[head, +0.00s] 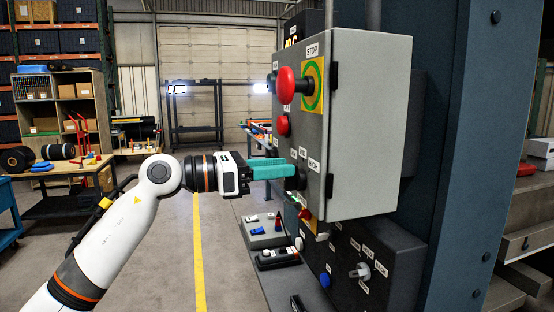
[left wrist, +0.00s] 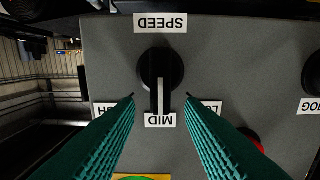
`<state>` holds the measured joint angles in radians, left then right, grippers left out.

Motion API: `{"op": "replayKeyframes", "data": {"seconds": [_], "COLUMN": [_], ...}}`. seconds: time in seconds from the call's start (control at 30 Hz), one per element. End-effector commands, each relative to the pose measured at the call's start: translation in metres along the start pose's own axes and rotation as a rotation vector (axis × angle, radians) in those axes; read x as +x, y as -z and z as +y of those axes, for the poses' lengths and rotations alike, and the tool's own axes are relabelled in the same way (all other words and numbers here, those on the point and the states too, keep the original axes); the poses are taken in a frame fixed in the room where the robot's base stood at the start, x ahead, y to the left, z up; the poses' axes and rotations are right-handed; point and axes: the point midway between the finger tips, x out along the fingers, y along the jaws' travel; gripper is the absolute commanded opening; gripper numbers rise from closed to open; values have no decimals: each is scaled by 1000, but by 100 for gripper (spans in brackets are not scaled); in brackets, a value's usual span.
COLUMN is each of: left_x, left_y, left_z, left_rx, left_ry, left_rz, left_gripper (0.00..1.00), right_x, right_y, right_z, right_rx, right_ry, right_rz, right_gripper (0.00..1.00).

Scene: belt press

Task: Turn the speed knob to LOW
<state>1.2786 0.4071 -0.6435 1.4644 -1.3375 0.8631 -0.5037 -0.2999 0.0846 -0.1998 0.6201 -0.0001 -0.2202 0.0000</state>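The black speed knob (left wrist: 158,68) sits on the grey panel under the SPEED label (left wrist: 160,22), which appears upside down in the left wrist view. Its pointer bar, with a pale line, points at the MID label (left wrist: 160,120). The LOW label (left wrist: 210,107) is to the right, partly covered by a finger; the HIGH label (left wrist: 103,108) is to the left, also partly covered. My left gripper (left wrist: 158,102) is open, its teal fingers on either side of the pointer with gaps. In the head view the left gripper (head: 289,168) reaches the panel face near the dark knob (head: 297,179).
The control box (head: 370,120) carries a red STOP button (head: 286,85) above my gripper and a smaller red button (head: 283,126). A lower box (head: 365,265) has more controls. A red button (left wrist: 250,138) is right of my fingers in the left wrist view.

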Motion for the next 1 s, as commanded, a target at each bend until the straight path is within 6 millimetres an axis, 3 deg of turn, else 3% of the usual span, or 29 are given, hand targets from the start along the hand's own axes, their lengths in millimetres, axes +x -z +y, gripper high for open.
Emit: {"op": "replayKeyframes", "data": {"seconds": [0.37, 0.57, 1.0], "left_x": [6, 5, 5], "left_y": [-1, 0, 1], "left_z": [0, 0, -2], "left_rx": [-1, -1, -71], "left_ry": [1, 1, 2], "left_rz": [1, 1, 1], "left_gripper": [34, 1, 0], "right_x": [-2, -2, -4], "right_y": [-1, -1, -1], "right_z": [6, 8, 5], "right_rx": [3, 4, 2], "right_ry": [-7, -9, -6], "right_rz": [-1, -1, 0], "right_gripper": [36, 36, 36]}}
